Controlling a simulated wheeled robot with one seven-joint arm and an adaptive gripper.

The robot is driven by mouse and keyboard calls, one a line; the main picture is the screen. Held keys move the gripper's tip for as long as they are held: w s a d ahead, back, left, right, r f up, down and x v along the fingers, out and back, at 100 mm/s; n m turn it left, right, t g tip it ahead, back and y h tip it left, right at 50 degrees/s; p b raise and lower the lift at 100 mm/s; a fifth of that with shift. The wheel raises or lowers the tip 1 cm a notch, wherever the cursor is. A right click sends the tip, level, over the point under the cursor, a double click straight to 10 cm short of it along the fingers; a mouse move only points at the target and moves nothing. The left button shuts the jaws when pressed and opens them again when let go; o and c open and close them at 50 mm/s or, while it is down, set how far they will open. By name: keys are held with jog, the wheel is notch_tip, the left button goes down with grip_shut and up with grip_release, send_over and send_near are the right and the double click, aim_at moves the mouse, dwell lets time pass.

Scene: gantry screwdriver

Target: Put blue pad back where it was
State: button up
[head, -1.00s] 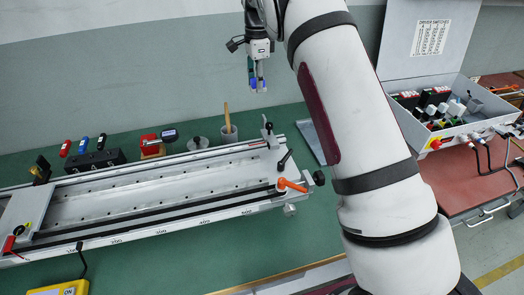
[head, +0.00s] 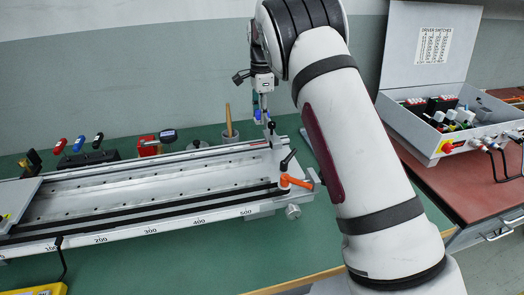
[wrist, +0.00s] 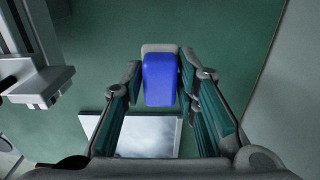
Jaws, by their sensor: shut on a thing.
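My gripper (head: 262,115) is shut on the blue pad (wrist: 160,79), low over the far right end of the long metal rail unit in the head view. In the wrist view the blue pad sits between the two fingers, with a pale grey part behind its upper end. The pad also shows as a small blue patch in the head view (head: 259,114). A flat pale plate (wrist: 144,142) lies on the green table below the gripper in the wrist view, partly hidden by the fingers.
The rail unit (head: 150,237) has an orange lever (head: 295,182) at its right end. A cup with a wooden handle (head: 229,134) stands behind it. A black block (head: 90,158) is at the back left. An open switch box (head: 385,110) stands at right on a red-topped bench (head: 450,200).

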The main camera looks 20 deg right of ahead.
notch_tip(320, 180, down, 10)
jog(key=shift+r+b, duration=0.1)
jog(key=shift+b, duration=0.55)
jog(key=o, duration=1.1)
